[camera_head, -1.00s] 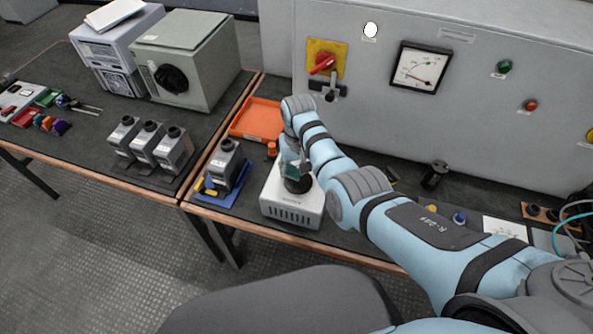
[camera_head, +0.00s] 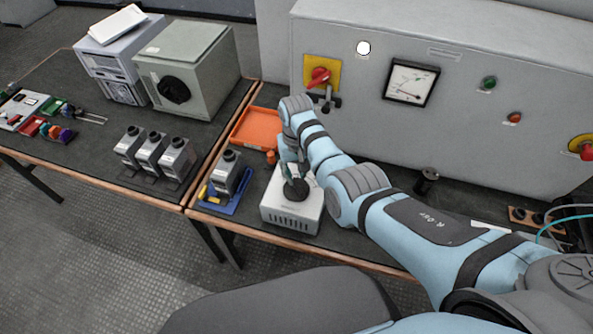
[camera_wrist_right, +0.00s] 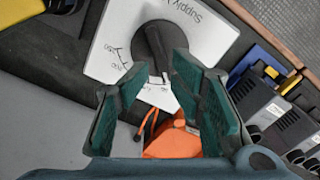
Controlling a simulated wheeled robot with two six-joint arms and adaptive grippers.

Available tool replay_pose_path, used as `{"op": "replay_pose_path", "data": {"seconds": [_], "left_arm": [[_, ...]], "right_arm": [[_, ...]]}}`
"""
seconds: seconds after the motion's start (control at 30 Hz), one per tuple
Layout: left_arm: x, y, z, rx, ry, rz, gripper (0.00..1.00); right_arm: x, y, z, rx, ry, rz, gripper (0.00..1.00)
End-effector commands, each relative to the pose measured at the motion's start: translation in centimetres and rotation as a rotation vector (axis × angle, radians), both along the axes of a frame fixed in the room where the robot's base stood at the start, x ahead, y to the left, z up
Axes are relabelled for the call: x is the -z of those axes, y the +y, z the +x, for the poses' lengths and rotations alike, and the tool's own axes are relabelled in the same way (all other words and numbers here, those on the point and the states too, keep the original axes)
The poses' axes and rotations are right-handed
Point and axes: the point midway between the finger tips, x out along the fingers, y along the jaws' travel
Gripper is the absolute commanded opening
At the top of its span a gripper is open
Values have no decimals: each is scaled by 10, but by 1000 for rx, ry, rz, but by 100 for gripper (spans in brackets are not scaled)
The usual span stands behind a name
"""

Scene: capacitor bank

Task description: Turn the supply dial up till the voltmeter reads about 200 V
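The supply dial (camera_head: 296,188) is a black knob on top of a white supply box (camera_head: 290,214). In the right wrist view the dial (camera_wrist_right: 157,42) sits on a white face marked "Supply V" (camera_wrist_right: 185,35) with a printed scale. My right gripper (camera_head: 290,170) reaches down over the box. In the wrist view its green-padded fingers (camera_wrist_right: 160,65) stand apart, tips close to the knob on either side; contact is unclear. The voltmeter (camera_head: 411,82) is a black-framed white gauge on the grey panel; its needle sits low, but the reading is too small to tell. My left gripper is out of view.
An orange tray (camera_head: 256,127) lies behind the supply box. A grey capacitor (camera_head: 227,172) stands on a blue holder to its left, and several more stand on the left table. The grey panel (camera_head: 345,85) carries a red switch (camera_head: 319,76) and lamps.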

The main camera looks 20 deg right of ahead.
Motion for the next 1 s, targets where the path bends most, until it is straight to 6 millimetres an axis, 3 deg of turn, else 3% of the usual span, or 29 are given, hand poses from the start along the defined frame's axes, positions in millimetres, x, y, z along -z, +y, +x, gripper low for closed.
{"op": "replay_pose_path", "data": {"seconds": [0.03, 0.27, 1.0], "left_arm": [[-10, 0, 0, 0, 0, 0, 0], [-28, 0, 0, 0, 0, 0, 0], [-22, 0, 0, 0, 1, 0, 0]], "right_arm": [[-11, 0, 0, 0, -1, 0, 31], [-34, 0, 0, 0, -2, 0, 31], [-106, 0, 1, 0, -2, 0, 31]]}}
